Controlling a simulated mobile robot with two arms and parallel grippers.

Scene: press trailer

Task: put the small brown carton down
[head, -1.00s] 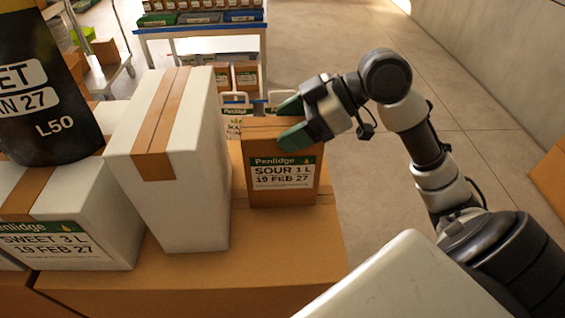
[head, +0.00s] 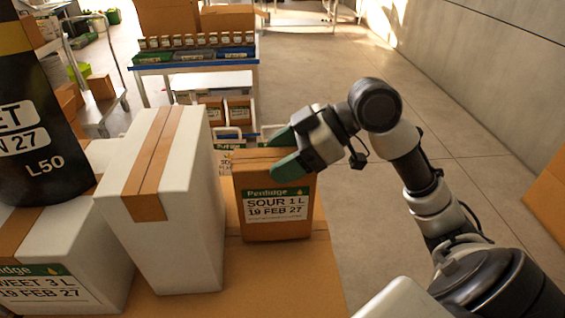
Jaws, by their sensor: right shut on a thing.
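The small brown carton (head: 275,222), labelled "Penlidge SOUR 1 L 19 FEB 27", stands upright at the right part of a large brown box top (head: 250,288). My right gripper (head: 287,153) is shut on the carton near its top, with green-tipped fingers. The carton's base appears to touch the box top, but I cannot tell whether its weight rests there. My left gripper is not in view.
A tall white carton with brown tape (head: 180,235) stands just left of the small carton. A white "SWEET 3 L" carton (head: 95,255) bears a black drum (head: 45,165). Beyond is a blue-edged cart (head: 200,66) with small boxes. Open floor lies to the right.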

